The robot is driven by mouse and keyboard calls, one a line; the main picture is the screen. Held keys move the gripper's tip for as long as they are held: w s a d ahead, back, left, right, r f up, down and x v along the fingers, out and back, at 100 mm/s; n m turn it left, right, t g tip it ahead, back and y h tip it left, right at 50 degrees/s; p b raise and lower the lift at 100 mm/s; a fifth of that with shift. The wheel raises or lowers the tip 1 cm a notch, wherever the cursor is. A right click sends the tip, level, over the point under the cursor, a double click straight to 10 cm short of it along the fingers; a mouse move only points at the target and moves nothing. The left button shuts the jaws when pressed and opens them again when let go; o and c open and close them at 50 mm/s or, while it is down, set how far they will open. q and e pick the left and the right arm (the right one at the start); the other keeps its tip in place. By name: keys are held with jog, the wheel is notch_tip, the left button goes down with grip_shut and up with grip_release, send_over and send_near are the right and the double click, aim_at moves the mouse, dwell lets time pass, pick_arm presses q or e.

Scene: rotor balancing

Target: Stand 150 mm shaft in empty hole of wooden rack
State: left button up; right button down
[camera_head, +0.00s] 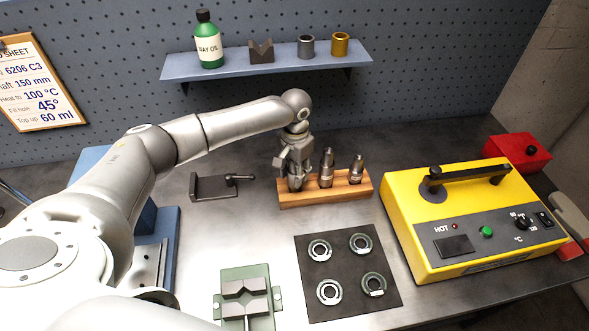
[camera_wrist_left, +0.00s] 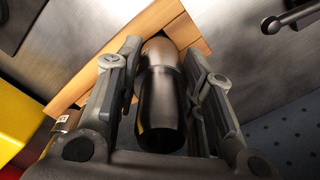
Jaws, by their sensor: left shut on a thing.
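My left gripper (camera_head: 296,177) is shut on a dark metal shaft (camera_wrist_left: 160,105), upright over the left end of the wooden rack (camera_head: 327,195). In the left wrist view the shaft lies between the two fingers, and its far end meets the rack wood (camera_wrist_left: 98,88). The hole under it is hidden, so I cannot tell how deep the shaft sits. Two other stepped shafts stand in the rack, a middle one (camera_head: 327,168) and a shorter right one (camera_head: 356,170). My right gripper is not in view.
A yellow heater (camera_head: 455,215) stands right of the rack. A dark mat (camera_head: 345,272) with several bearing rings lies in front. A dark fixture with a handle (camera_head: 213,187) is to the left, and green V-blocks (camera_head: 245,290) stand at the front. A blue shelf (camera_head: 265,66) hangs behind.

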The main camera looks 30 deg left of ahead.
pick_arm(q)
jog(key=shift+w+f, duration=0.1)
jog(key=shift+f, duration=0.2)
jog(key=o, duration=1.2)
jog(key=shift+f, duration=0.15)
jog(key=shift+c, duration=0.2)
notch_tip(320, 180, up, 7)
jog(key=p, duration=0.6)
jog(key=shift+f+p, duration=0.2)
jog(key=shift+p, duration=0.1)
jog(key=shift+r+p, duration=0.4)
jog(key=shift+r, duration=0.95)
